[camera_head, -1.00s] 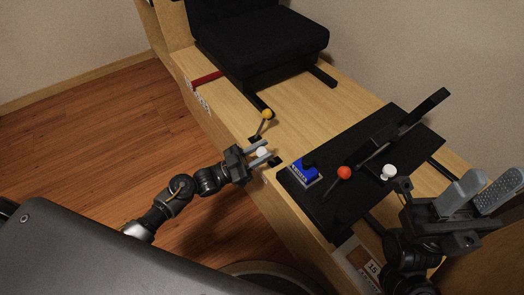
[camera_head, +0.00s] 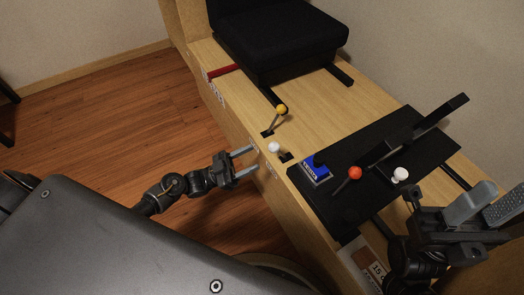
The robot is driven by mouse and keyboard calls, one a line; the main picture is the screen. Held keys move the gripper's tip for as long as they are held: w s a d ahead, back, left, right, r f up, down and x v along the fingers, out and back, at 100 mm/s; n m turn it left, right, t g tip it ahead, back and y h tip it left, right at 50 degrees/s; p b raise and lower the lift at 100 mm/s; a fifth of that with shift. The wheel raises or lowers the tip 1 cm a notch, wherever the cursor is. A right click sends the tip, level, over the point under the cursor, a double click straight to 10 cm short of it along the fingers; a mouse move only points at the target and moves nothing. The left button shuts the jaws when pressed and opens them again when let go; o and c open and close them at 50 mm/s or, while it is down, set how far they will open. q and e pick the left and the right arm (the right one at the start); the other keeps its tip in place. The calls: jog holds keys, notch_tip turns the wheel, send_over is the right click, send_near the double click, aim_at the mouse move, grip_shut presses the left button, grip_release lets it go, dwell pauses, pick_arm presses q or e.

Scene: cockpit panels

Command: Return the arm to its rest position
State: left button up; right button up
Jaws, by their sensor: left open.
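My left gripper (camera_head: 249,161) is open and empty. Its two fingers point right, beside the wooden panel's left edge. A white-knobbed lever (camera_head: 274,148) stands just right of the fingertips, apart from them. My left arm reaches in from the lower left over the floor. My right gripper (camera_head: 497,207) is at the right edge, with its two grey fingers spread apart and nothing seen between them.
A yellow-knobbed lever (camera_head: 281,110) stands behind the white one. A black panel (camera_head: 338,211) carries a blue switch box (camera_head: 316,173), a red knob (camera_head: 354,173) and a white knob (camera_head: 400,174). A black seat (camera_head: 280,37) is at the back. The wooden floor (camera_head: 110,130) at left is clear.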

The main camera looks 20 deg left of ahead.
pick_arm(q)
jog(key=shift+v, duration=1.1)
